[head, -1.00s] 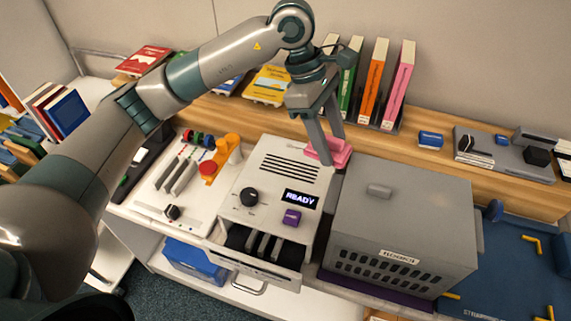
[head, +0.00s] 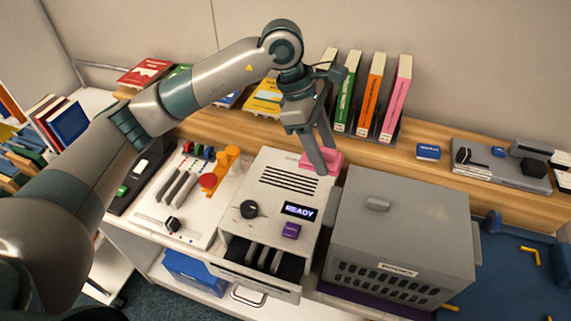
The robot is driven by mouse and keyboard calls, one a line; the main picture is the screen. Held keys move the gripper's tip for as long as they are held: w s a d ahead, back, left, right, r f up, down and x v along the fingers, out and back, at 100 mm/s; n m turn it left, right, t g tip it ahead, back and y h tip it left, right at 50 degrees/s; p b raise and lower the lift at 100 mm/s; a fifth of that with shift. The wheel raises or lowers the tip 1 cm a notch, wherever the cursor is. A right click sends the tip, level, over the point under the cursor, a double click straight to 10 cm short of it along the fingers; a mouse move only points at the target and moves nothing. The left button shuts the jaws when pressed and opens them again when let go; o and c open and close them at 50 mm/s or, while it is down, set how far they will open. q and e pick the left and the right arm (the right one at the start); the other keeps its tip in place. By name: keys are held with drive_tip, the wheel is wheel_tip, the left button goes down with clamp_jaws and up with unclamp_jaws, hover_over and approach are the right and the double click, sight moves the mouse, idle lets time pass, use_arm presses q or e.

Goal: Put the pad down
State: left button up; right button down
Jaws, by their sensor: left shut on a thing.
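A pink pad (head: 332,157) is at the back right corner of the top of the white machine (head: 262,198), whose display reads READY. My left gripper (head: 326,161) reaches down from above and is shut on the pad. One finger partly covers the pad. I cannot tell whether the pad touches the machine or the shelf behind it. My right gripper is out of view.
A grey box (head: 400,222) stands right of the machine. Upright books (head: 369,92) stand behind on the wooden shelf (head: 405,160). A drawer (head: 262,270) is open at the machine's front. A white tool tray (head: 160,205) lies left.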

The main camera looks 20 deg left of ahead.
use_arm(q)
drive_tip(key=a+f+p, duration=0.1)
drive_tip(key=a, duration=0.1)
drive_tip(key=a+f+p, duration=0.1)
drive_tip(key=a+f, duration=0.1)
drive_tip(key=a, duration=0.1)
drive_tip(key=w+a+f+p, duration=0.1)
drive_tip(key=a+f, duration=0.1)
drive_tip(key=a, duration=0.1)
drive_tip(key=shift+a, duration=0.2)
drive_tip(key=shift+w+a+f, duration=0.1)
drive_tip(key=shift+a, duration=0.05)
drive_tip(key=shift+f+p, duration=0.6)
drive_tip(key=shift+p, duration=0.15)
wheel_tip(320, 180, down, 2)
drive_tip(key=shift+p, duration=0.55)
drive_tip(key=shift+f, duration=0.4)
drive_tip(key=shift+f, duration=0.1)
